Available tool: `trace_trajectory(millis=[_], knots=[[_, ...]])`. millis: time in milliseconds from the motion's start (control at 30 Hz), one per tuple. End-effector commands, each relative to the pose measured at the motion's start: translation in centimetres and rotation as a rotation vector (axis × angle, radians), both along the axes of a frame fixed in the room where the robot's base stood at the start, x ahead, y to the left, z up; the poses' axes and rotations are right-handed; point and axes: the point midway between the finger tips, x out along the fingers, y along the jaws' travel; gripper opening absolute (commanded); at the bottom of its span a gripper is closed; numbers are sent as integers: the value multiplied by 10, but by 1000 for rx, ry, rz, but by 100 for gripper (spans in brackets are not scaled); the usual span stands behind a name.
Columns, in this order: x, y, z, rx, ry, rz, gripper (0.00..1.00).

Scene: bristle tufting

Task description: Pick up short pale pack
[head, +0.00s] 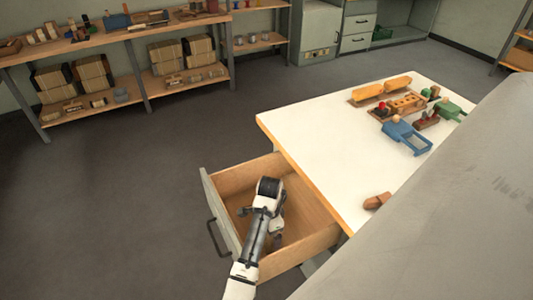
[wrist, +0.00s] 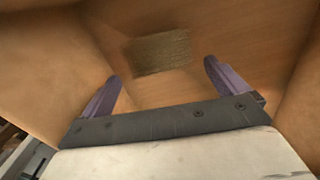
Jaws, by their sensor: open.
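The short pale pack (wrist: 161,53) is a small tan, fibrous block lying on the wooden floor of the open drawer. In the wrist view it sits beyond and between my fingertips, with a gap to them. My gripper (wrist: 160,80) is open and empty, its two purple-grey fingers spread apart. In the head view my gripper (head: 268,190) reaches down into the open drawer (head: 225,182). The pack cannot be made out there; my arm covers part of the drawer.
Wooden drawer walls (wrist: 45,50) rise close around my gripper. Shelves (head: 105,37) stand at the back left.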

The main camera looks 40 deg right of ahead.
Motion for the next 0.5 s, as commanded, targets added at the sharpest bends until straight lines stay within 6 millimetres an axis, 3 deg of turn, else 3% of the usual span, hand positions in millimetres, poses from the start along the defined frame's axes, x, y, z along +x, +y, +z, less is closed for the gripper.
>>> trace_trajectory(millis=[267, 500], knots=[[0, 3, -21, 1, 1, 2, 98], [0, 9, -56, 1, 1, 1, 98]])
